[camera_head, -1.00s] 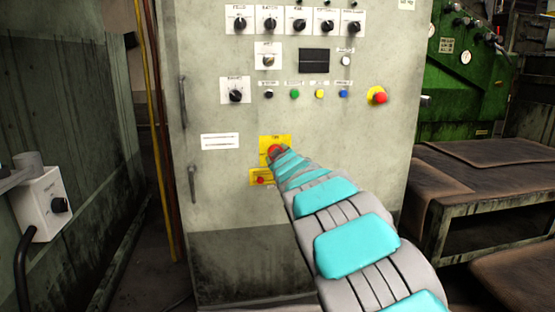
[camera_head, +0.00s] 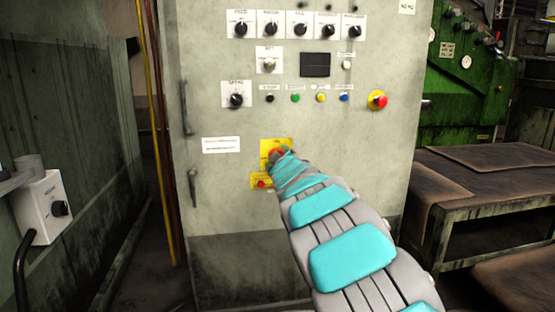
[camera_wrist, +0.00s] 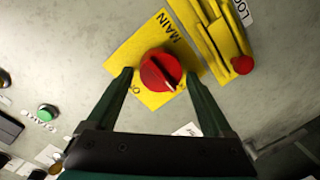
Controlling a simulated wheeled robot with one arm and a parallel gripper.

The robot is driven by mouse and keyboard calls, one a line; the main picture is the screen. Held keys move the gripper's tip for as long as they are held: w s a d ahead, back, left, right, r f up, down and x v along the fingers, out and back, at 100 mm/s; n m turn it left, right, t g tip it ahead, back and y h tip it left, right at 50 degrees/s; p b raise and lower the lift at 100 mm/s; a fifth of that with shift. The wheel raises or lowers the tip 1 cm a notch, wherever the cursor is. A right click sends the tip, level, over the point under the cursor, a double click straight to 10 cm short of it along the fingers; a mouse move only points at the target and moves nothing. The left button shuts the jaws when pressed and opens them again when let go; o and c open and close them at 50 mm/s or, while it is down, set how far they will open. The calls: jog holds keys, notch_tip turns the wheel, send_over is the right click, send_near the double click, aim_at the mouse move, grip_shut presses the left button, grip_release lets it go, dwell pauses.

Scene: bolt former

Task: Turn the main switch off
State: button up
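The main switch is a round red knob (camera_wrist: 160,70) with a raised grip bar on a yellow plate (camera_wrist: 120,62) lettered MAIN, on the grey cabinet front. In the wrist view my gripper (camera_wrist: 159,75) is open, with one dark green finger on each side of the knob. A gap shows between the knob and each finger; I cannot tell how deep the fingertips reach. In the head view the yellow plate (camera_head: 287,143) and a bit of the red knob show at the end of my arm, which hides the gripper and most of the knob.
A yellow lock bracket (camera_wrist: 208,38) with a small red knob (camera_wrist: 242,65) sits right beside the switch plate. A red emergency button (camera_head: 377,100) and several dials and coloured buttons are higher on the cabinet (camera_head: 340,170). A metal table (camera_head: 480,200) stands at the right.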

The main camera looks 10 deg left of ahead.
jog(key=shift+o, duration=0.5)
jog(key=v, duration=0.7)
jog(key=shift+s+p, duration=0.3)
jog(key=shift+s, duration=0.1)
jog(key=shift+d, duration=0.15)
jog(key=s+d+f+m+g+h+p, duration=0.2)
jog(key=s+d+m+g+h, duration=0.15)
jog(key=s+d, duration=0.6)
jog(key=s+d+f+m+g+h+p, duration=0.4)
jog(key=s+d, duration=0.3)
jog(key=d, duration=0.6)
jog(key=s+f+m+g+y+p, duration=0.1)
jog(key=s+f+g, duration=0.1)
jog(key=s, duration=1.1)
jog(key=s+f+m+g+y+p, duration=0.1)
jog(key=s+g, duration=0.4)
jog(key=s, duration=0.9)
jog(key=s+f+m+g+y+p, duration=0.1)
jog(key=s+f+m+g, duration=0.2)
jog(key=s, duration=1.1)
jog(key=shift+f+p, duration=0.3)
